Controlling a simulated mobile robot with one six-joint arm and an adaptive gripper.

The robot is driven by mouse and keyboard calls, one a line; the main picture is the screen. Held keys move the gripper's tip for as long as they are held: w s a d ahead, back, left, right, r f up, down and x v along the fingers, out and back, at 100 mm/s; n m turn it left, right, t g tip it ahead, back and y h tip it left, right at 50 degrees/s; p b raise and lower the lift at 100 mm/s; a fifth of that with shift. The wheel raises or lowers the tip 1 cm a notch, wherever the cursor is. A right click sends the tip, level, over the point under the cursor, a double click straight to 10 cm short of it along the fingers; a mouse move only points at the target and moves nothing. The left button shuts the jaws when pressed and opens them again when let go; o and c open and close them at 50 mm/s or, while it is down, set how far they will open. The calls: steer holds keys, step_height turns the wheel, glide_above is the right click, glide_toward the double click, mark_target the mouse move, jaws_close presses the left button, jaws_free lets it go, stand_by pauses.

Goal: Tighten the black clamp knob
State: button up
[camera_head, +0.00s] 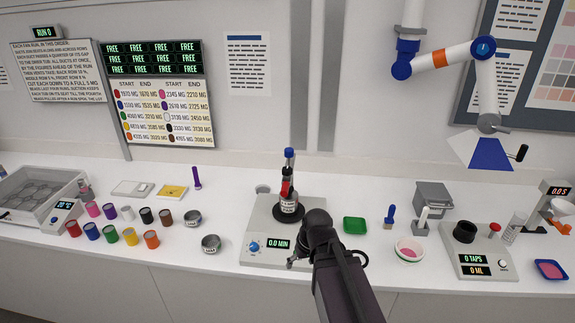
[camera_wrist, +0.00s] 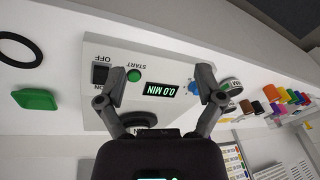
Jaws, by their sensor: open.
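The white machine (camera_head: 262,215) stands mid-bench, reading 0.0 MIN. On its round black base is a dark jar (camera_head: 289,206) with red and blue parts above it. I cannot make out for certain which part is the black clamp knob. My gripper (camera_head: 296,262) is in front of the machine's right half, and my arm hides that part of its front. In the wrist view my gripper (camera_wrist: 161,86) is open and empty, its fingers spread across the machine's front panel. The black round part (camera_wrist: 140,118) shows between the fingers, partly hidden by my gripper body.
A green tray (camera_head: 355,226) and a pink-filled bowl (camera_head: 409,250) lie right of the machine. Metal cups (camera_head: 210,244) and several coloured jars (camera_head: 151,239) stand left. A tap counter (camera_head: 476,252) is further right. A white jointed arm with a hood (camera_head: 484,150) hangs above.

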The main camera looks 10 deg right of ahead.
steer(key=w+d+r+n+t+y+p, duration=0.1)
steer(key=w+r+n+t+y+p, duration=0.35)
steer(key=w+r, duration=0.6)
steer(key=m+t+p, duration=0.1)
steer(key=t+p, duration=0.4)
steer(key=t, duration=0.1)
glide_toward(287, 169)
steer(key=a+r+v, duration=0.1)
steer(key=v, duration=0.3)
steer(key=shift+w+d+f+h, duration=0.1)
steer(key=shift+d+f+h, duration=0.05)
steer(key=shift+f+h, duration=0.2)
steer(key=b+x, duration=0.4)
steer(key=x, duration=0.8)
steer(key=shift+f, duration=0.15)
steer(key=shift+b+x, duration=0.5)
steer(key=shift+x, duration=0.35)
